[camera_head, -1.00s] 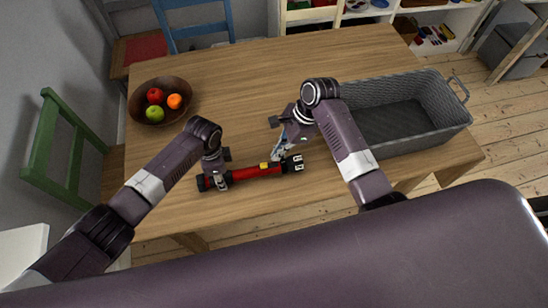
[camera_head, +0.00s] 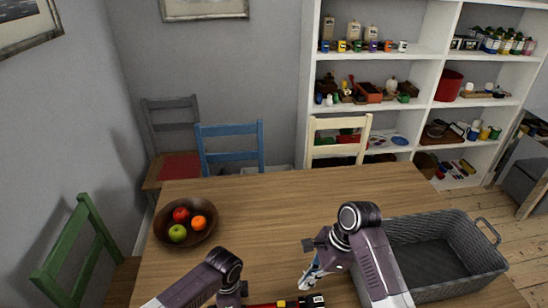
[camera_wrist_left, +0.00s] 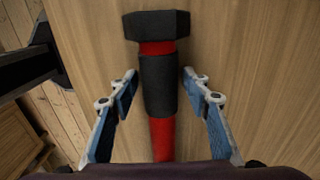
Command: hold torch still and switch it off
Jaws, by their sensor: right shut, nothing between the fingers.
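The red and black torch shows at the bottom edge of the head view, with its red body (camera_head: 261,305), a yellow part and a black end (camera_head: 312,301); the rest is cut off. In the left wrist view it lies on the wooden table, with a black end (camera_wrist_left: 157,27) and black grip (camera_wrist_left: 158,85). My left gripper (camera_wrist_left: 160,84) is open, with one finger on each side of the black grip and a gap on both sides. My right gripper (camera_head: 308,278) is shut and empty, just above the torch near its yellow part; I cannot tell whether it touches.
A grey basket (camera_head: 485,283) stands on the right of the table (camera_head: 290,205). A brown bowl (camera_head: 206,234) of fruit stands at the left. Chairs surround the table and shelves (camera_head: 425,110) stand behind. The back middle of the tabletop is clear.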

